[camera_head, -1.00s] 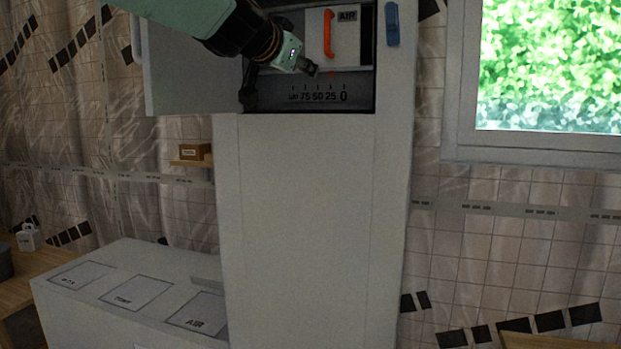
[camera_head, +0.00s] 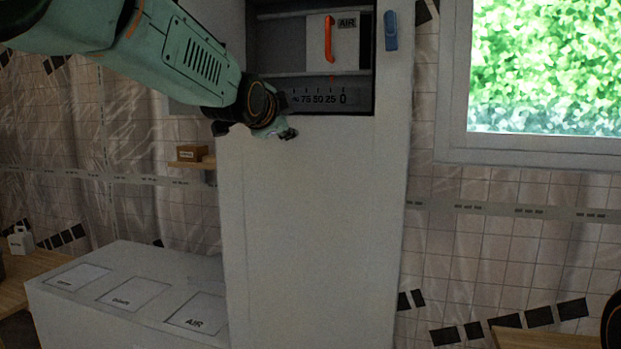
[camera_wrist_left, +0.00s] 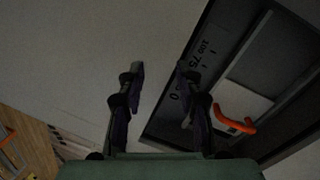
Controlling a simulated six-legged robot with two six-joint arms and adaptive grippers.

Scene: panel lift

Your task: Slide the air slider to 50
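The air slider is a white plate labelled AIR (camera_head: 347,50) with an upright orange handle (camera_head: 329,38), inside a dark recess in the white cabinet. A small red mark under it stands about above 25 on the number scale (camera_head: 318,99). My left gripper (camera_head: 290,134) is below and left of the scale, in front of the cabinet face, apart from the handle. In the left wrist view its two fingers (camera_wrist_left: 160,70) are spread with nothing between them. There the orange handle (camera_wrist_left: 234,122) lies right of the fingers. My right gripper is not seen.
The white cabinet front (camera_head: 310,220) below the recess is clear. A blue piece (camera_head: 391,30) is on the cabinet's right frame. A low white box (camera_head: 120,270) with labelled squares stands at lower left. A small brown box (camera_head: 191,153) sits on a wall shelf.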

